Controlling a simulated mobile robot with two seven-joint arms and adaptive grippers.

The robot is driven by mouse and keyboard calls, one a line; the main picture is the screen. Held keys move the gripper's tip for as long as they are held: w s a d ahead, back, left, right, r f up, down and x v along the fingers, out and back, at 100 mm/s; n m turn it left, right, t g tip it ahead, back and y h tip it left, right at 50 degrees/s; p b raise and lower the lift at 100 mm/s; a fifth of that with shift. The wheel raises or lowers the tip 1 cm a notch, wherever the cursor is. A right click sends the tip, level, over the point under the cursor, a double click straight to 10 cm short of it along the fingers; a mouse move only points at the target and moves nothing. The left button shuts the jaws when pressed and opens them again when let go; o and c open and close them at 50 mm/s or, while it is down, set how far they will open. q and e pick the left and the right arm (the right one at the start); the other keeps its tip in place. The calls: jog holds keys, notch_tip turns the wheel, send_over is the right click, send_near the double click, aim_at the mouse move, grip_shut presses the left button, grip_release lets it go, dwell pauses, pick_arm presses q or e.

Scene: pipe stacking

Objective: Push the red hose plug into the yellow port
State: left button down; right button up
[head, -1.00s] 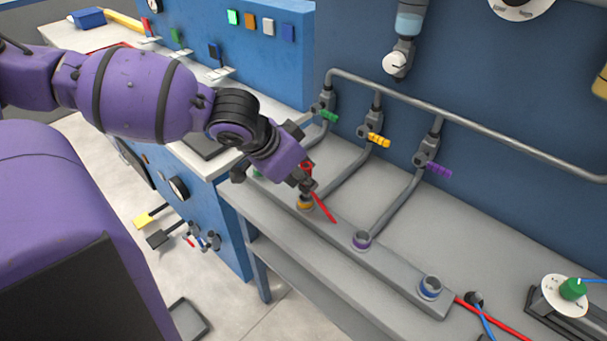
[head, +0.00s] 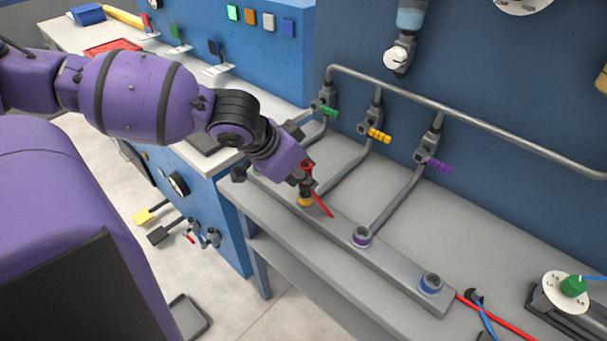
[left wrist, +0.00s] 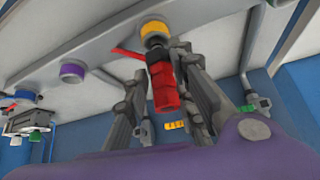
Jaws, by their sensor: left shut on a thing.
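My left gripper (head: 304,179) is shut on the red hose plug (head: 307,166), just above the yellow port (head: 305,201) on the grey rail. In the left wrist view the red plug (left wrist: 164,88) sits between the two fingers of my left gripper (left wrist: 180,78). Its dark tip points at the yellow port (left wrist: 154,29) and meets or overlaps its opening. I cannot tell how deep the tip is. A short red hose piece (head: 322,205) sticks out beside the plug. My right gripper is not in view.
The purple port (head: 361,238) and the blue port (head: 430,283) stand farther along the rail (head: 395,265). Pipes with green, yellow (head: 379,135) and purple (head: 439,166) valve handles rise behind. A red hose (head: 505,325) lies at the right. The bench between rail and wall is mostly clear.

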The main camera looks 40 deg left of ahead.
pick_arm(q)
jog(key=shift+f+b, duration=0.3)
jog(key=shift+f, duration=0.65)
jog(key=c, duration=1.4)
grip_release()
jog(key=shift+s+a+r, duration=0.1)
